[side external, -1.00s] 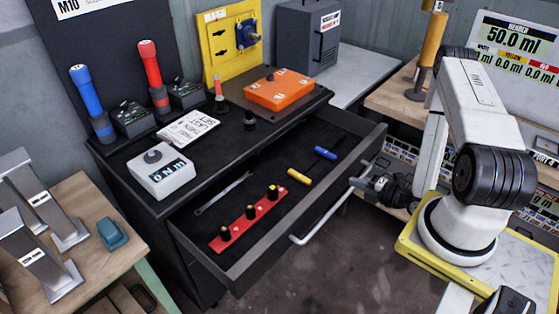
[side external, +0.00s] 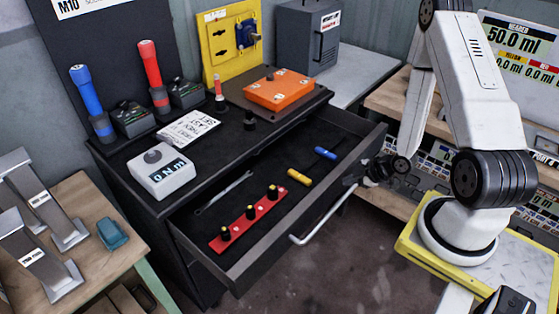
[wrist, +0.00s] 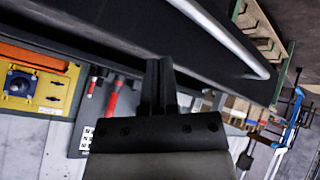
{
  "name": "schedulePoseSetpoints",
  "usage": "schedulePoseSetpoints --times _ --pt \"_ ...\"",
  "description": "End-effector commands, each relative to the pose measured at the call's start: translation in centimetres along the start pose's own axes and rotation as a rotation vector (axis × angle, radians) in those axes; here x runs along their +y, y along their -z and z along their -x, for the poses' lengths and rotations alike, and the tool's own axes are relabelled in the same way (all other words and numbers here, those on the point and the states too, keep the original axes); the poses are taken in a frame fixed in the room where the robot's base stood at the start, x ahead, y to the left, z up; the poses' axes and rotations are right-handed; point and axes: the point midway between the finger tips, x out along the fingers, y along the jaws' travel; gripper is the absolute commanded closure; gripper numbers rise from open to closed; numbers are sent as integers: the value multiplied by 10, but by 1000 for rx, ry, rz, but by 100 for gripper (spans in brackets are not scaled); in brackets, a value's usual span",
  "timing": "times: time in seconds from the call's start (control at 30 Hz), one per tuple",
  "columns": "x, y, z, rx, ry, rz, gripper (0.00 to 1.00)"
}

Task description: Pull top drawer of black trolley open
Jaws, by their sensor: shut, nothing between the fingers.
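The black trolley (side external: 130,190) stands at the centre of the side view with its top drawer (side external: 262,262) pulled well out. The drawer's silver bar handle (side external: 322,220) runs along its front; it also shows in the wrist view (wrist: 225,35), above and to the right of my fingertips. My gripper (side external: 356,181) is beside the handle's far right end. In the wrist view, its fingers (wrist: 160,65) are together with nothing between them, against the dark drawer front behind. Whether they touch the drawer or handle is unclear.
A wooden bench (side external: 62,220) stands left. Open floor (side external: 350,260) lies in front of the drawer.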

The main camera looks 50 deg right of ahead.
Motion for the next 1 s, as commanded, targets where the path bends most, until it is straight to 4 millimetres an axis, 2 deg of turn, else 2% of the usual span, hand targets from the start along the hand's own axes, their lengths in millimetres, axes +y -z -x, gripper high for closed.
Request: schedulePoseSetpoints --times 0.3,0.6,0.8,1.0 --pt "7 5 12 -203 76 -344 100" --pt "12 10 29 -397 56 -652 100" --pt "13 12 36 -460 34 -754 100" --pt "13 12 37 -469 30 -771 100"
